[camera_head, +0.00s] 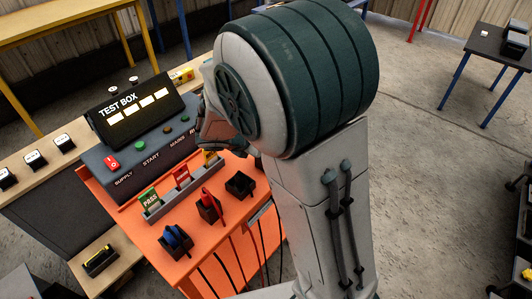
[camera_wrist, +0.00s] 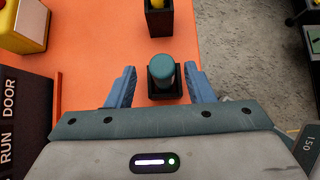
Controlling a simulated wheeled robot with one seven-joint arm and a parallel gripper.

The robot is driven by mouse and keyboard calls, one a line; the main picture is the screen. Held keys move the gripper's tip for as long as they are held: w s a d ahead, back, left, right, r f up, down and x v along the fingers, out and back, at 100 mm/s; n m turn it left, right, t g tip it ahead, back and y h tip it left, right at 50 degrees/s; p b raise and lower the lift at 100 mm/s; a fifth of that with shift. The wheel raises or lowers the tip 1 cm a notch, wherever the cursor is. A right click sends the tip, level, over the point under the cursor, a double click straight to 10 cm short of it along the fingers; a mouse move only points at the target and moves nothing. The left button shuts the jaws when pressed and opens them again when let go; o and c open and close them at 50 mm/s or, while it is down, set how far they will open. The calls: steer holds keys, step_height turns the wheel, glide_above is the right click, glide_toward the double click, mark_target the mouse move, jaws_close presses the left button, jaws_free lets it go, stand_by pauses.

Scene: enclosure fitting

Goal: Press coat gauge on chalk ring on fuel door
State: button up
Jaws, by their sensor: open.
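In the wrist view my gripper (camera_wrist: 160,70) is open, with one blue finger on each side of an upright cylinder with a teal round top (camera_wrist: 162,68). The cylinder stands in a black square holder (camera_wrist: 166,97) on the orange bench top. It may be the coat gauge, but no label shows. Small gaps seem to lie between it and the fingers. In the head view my arm hides the fingers and this cylinder. I make out no chalk ring and no fuel door in either view.
The orange bench (camera_head: 215,230) carries a test box (camera_head: 135,110), a rack of coloured cards (camera_head: 165,195), and black holders with a blue tool (camera_head: 175,241) and a red tool (camera_head: 208,205). Another black holder (camera_head: 240,185) looks empty. Open concrete floor lies right.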

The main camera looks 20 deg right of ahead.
steer(key=x, duration=0.4)
steer(key=shift+d, duration=0.1)
steer(key=shift+s, duration=0.1)
jaws_close()
